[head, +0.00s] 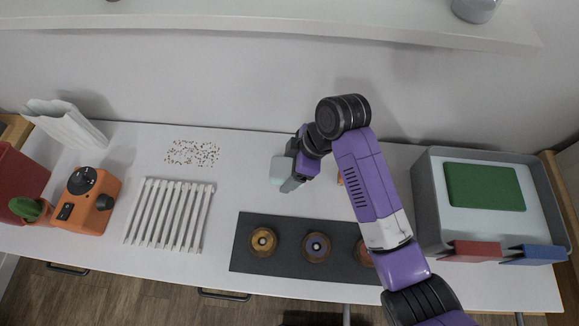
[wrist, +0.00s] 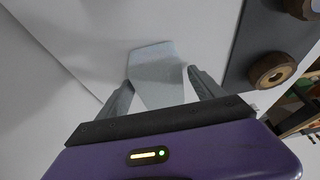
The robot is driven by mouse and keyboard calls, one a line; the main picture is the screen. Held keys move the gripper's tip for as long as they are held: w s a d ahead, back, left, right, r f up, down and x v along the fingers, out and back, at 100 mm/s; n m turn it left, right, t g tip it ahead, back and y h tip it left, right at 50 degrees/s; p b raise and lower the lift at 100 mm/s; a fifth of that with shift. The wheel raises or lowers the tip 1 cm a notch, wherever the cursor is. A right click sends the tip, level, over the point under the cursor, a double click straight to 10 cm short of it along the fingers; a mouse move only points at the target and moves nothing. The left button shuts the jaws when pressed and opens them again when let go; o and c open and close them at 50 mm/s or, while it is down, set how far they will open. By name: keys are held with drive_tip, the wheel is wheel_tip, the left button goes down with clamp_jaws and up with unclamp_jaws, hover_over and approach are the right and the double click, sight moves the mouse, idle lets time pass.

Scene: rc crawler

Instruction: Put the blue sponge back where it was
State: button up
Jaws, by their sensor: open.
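A pale blue-grey block (head: 281,170) stands on the white counter at my gripper; it may be the blue sponge, but its colour is faint. In the wrist view the pale block (wrist: 155,66) shows between and just beyond the fingertips. My gripper (wrist: 160,78) is open with one finger on each side of it. In the head view my gripper (head: 287,182) is low over the counter, left of my arm. A stronger blue piece (head: 533,254) lies at the front edge of the grey bin; I cannot tell whether it is a sponge.
The grey bin (head: 430,205) at right holds a green pad (head: 484,187), with a red piece (head: 472,251) at its front. A dark mat (head: 285,265) bears round wooden pieces.

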drive_tip(key=v, duration=1.2)
idle(0.3)
